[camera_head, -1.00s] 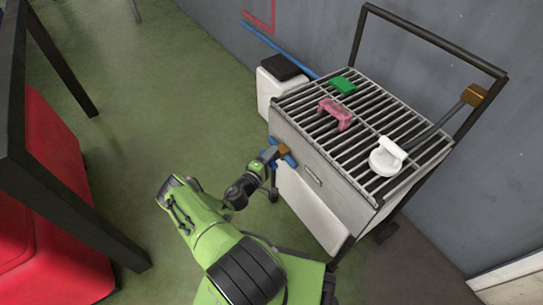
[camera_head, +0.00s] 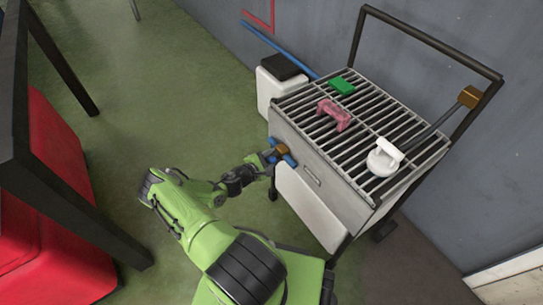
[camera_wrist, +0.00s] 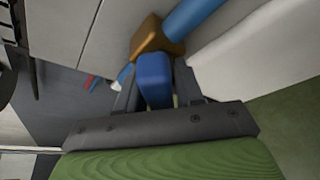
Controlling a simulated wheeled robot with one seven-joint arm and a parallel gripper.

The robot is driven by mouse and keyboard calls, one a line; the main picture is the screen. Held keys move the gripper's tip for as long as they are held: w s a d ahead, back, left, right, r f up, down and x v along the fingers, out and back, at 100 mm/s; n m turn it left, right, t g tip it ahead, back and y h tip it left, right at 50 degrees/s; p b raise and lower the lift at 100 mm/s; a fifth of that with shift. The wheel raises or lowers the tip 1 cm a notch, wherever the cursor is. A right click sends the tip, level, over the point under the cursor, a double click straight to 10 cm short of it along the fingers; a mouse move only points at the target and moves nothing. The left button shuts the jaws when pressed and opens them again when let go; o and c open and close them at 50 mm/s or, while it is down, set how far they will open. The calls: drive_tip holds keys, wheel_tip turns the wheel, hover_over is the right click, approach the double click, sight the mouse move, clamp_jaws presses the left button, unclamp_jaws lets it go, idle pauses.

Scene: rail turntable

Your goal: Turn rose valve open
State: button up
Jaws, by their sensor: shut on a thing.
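A pink bracket-shaped handle (camera_head: 335,115), the only rose-coloured thing, stands on the slatted top of a grey cart. A valve with a brown body (camera_head: 282,149) and blue pipe is on the cart's left side. My gripper (camera_head: 268,158) is at that valve, left of the brown body. In the wrist view, my gripper (camera_wrist: 155,84) is shut on a blue lever (camera_wrist: 154,76) that sticks out from the brown body (camera_wrist: 157,36). The blue pipe (camera_wrist: 193,18) runs off to the upper right. My gripper is apart from the pink handle.
The cart's slatted top (camera_head: 372,118) also carries a green block (camera_head: 342,85) and a white round knob (camera_head: 385,157). A white bin with a black lid (camera_head: 281,68) stands behind. A dark-framed table with red beneath (camera_head: 50,170) is at left. Green floor (camera_head: 165,95) between is clear.

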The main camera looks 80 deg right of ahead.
drive_tip(key=n+y, duration=0.1)
drive_tip(key=n+g, duration=0.1)
drive_tip(key=n, duration=0.1)
drive_tip(key=shift+a+f+y, duration=0.1)
drive_tip(key=shift+f+y, duration=0.1)
drive_tip(key=shift+y, duration=0.2)
drive_tip(key=shift+s+a+f+n+g+y, duration=0.1)
drive_tip(key=shift+n+g+y, duration=0.55)
drive_tip(key=shift+n, duration=0.75)
drive_tip(key=o, duration=0.8)
drive_tip(key=shift+w+a+r, duration=0.25)
drive_tip(key=shift+r, duration=0.05)
drive_tip(key=p+v, duration=0.4)
drive_tip(key=v, duration=1.1)
drive_tip(key=shift+f, duration=0.15)
